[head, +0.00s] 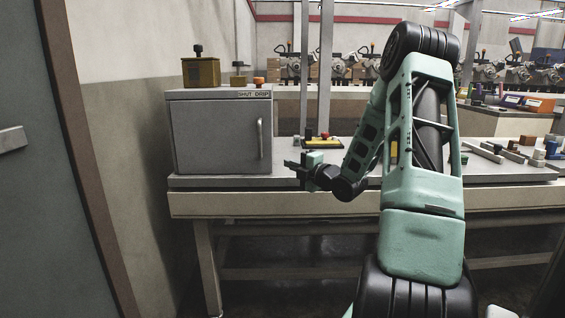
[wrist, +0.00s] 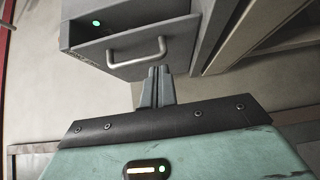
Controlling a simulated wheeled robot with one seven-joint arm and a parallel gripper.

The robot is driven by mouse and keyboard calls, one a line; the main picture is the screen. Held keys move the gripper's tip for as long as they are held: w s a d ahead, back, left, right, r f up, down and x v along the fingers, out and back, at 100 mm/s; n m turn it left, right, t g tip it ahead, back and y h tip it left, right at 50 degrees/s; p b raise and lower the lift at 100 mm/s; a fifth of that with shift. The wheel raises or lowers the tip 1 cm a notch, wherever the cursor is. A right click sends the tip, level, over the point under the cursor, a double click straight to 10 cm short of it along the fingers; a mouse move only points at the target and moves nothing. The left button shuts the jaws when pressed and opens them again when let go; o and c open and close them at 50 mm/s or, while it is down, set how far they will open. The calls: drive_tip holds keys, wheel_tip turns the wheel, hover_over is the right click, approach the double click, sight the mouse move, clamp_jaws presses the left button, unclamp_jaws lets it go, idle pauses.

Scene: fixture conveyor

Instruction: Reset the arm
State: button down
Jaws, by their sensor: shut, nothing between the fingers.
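My arm rises in the right half of the head view and bends down to my gripper (head: 290,166), left of the arm and above the table. The gripper points left, toward the grey cabinet (head: 215,137), and sits right of and below its vertical handle (head: 260,138). In the wrist view the gripper's fingers (wrist: 156,84) are together with nothing between them. A metal handle (wrist: 137,52) on a grey front lies beyond the fingertips; I see no contact. A small green light (wrist: 97,23) shows in a dark area beside that front.
The grey table (head: 300,182) carries the cabinet, with brass-coloured boxes (head: 201,72) on top. A small tray with red and yellow parts (head: 322,138) lies behind the gripper. Posts (head: 325,70) stand behind it. Blocks and bars (head: 490,152) lie at right; a dark door (head: 45,160) is at left.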

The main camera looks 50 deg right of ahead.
drive_tip(key=shift+s+a, duration=0.15)
drive_tip(key=shift+s, duration=1.4)
drive_tip(key=w+a+f+m+g+y, duration=0.2)
drive_tip(key=w+a+g, duration=0.15)
drive_tip(key=a, duration=0.75)
drive_tip(key=w+a+f+m+g+y, duration=0.1)
drive_tip(key=w+a+g, duration=0.3)
drive_tip(key=a, duration=0.7)
drive_tip(key=s+a+f+m+g, duration=0.15)
drive_tip(key=s+a, duration=0.35)
drive_tip(key=a, duration=0.6)
drive_tip(key=s+a+f+m+g, duration=0.1)
drive_tip(key=s+a+m+g, duration=0.3)
drive_tip(key=a, duration=0.7)
drive_tip(key=s+a+r+g, duration=0.15)
drive_tip(key=s+a, duration=0.25)
drive_tip(key=s, duration=0.7)
drive_tip(key=s+a+g, duration=0.3)
drive_tip(key=s+a, duration=0.2)
drive_tip(key=s, duration=0.6)
wheel_tip(320, 180, up, 22)
drive_tip(key=p, duration=2.2)
drive_tip(key=shift+w+d+f, duration=0.15)
drive_tip(key=shift+w+d, duration=0.1)
drive_tip(key=shift+d, duration=0.1)
